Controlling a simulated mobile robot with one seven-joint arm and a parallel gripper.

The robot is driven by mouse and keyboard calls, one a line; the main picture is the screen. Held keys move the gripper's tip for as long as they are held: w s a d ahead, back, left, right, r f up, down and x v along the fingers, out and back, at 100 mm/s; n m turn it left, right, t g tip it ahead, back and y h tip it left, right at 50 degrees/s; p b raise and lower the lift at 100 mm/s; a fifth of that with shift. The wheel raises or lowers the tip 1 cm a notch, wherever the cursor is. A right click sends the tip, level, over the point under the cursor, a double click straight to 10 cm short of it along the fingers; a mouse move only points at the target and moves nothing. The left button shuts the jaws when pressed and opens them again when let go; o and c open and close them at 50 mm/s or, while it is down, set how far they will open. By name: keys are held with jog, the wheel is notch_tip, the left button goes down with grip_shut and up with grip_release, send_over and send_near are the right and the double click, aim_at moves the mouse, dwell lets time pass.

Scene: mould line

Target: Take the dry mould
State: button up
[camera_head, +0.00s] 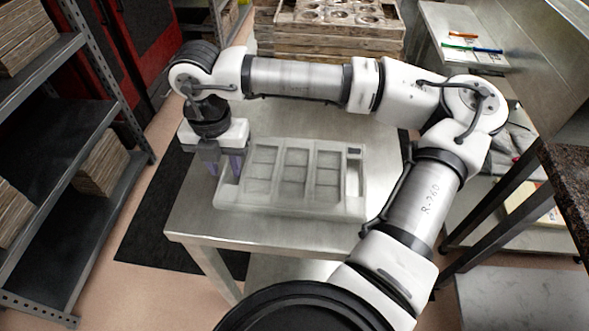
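A pale grey-white mould (296,208) lies flat on a metal table. It has three long columns of shallow cavities and a slot near each short end. A small dark label sits at its far right corner. My gripper (224,168) points down at the mould's left end, with its purplish fingers at the rim and handle there. The two fingers stand visibly apart. Whether they touch the rim is too small to tell. I cannot see from its surface whether the mould is dry.
The metal table (200,217) is bare at its front left. A grey shelf rack (112,92) with stacked boards stands left. Stacked wooden trays (325,45) stand behind the table. A side counter (440,25) holds coloured pens. A dark stone-topped table (570,180) stands right.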

grip_shut()
jog(key=shift+r, duration=0.1)
